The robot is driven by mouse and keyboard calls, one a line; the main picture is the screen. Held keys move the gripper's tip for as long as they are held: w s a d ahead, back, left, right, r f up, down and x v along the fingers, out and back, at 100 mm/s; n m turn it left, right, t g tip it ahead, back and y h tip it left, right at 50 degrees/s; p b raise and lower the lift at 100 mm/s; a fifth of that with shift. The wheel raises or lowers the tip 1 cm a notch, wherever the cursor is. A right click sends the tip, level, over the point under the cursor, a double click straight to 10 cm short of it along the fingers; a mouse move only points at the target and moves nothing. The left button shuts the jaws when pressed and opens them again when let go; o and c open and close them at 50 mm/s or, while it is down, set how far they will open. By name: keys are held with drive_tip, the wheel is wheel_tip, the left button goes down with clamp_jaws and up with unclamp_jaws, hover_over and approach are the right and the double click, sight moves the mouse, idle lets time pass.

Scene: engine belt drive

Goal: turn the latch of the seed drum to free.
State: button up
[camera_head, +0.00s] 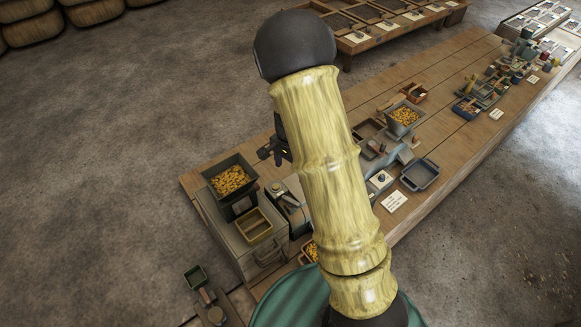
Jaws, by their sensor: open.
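My gripper (272,153) shows as a small dark shape behind my arm, above the near left part of the bench. It is open and looks empty. I cannot pick out the seed drum or its latch for certain. A small device with a round metal top and a dark lever (283,197) stands below my gripper in the picture, apart from it. My arm hides the bench just right of that device.
A hopper of yellow seeds (232,179) stands on a box with a yellow-rimmed tray (254,226). The long wooden bench (440,75) carries a grey tray (420,174), a seed-filled bin (404,117) and several tools farther right. Bare floor lies at the left.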

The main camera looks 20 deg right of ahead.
drive_tip(key=shift+r+p, duration=1.05)
drive_tip(key=shift+r, duration=0.4)
drive_tip(key=shift+r, duration=0.1)
wheel_tip(320, 180, up, 17)
drive_tip(key=b, duration=0.5)
drive_tip(key=shift+w+r, duration=0.1)
